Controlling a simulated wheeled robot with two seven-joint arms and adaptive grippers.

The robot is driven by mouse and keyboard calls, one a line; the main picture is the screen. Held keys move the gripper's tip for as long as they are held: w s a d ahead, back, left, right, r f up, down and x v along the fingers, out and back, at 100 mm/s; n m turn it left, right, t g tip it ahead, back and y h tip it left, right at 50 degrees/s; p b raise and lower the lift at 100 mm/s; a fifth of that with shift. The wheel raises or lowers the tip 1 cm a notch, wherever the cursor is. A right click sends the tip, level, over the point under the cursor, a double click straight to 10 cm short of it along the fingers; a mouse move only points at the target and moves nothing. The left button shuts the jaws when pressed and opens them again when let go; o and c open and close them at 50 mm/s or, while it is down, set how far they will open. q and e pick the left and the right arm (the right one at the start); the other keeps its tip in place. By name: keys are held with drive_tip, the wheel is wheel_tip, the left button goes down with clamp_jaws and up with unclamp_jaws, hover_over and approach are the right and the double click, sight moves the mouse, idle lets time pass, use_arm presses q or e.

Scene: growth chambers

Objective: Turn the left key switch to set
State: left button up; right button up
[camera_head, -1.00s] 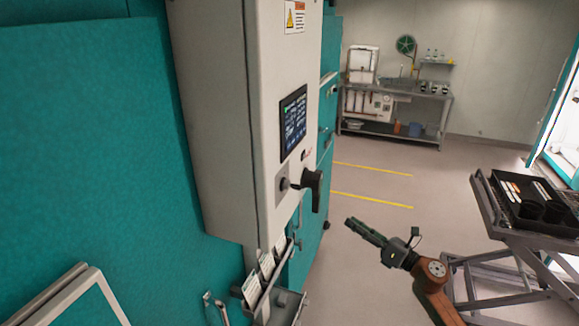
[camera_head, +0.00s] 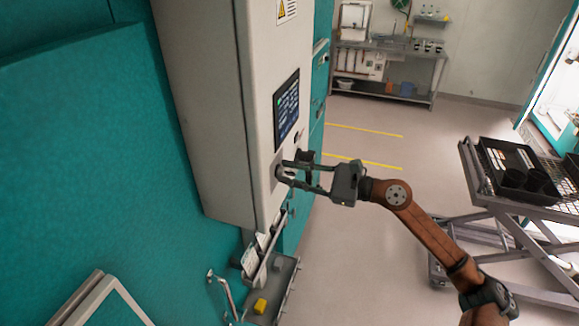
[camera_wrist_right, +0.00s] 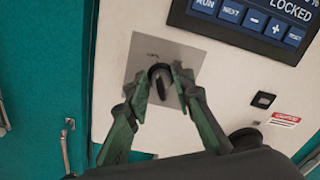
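The left key switch is a small dark key on a square metal plate, on the front of a white control cabinet (camera_head: 205,110). In the right wrist view the key (camera_wrist_right: 160,78) sits in the middle of its plate (camera_wrist_right: 190,52). My right gripper (camera_head: 284,171) reaches in from the right at the plate. In the wrist view its two green-grey fingertips (camera_wrist_right: 162,82) stand one on each side of the key, open around it; firm contact cannot be made out. My left gripper is out of view.
A touch screen (camera_head: 286,108) sits above the switch; its wrist-view display (camera_wrist_right: 290,10) reads LOCKED. A black handle (camera_head: 304,157) is just right of the switch. A lift cart (camera_head: 480,190) with a black tray stands right. Open floor lies between.

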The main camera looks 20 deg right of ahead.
drive_tip(key=shift+w+a, duration=0.1)
drive_tip(key=shift+a, duration=0.05)
drive_tip(key=shift+c, duration=0.5)
clamp_jaws()
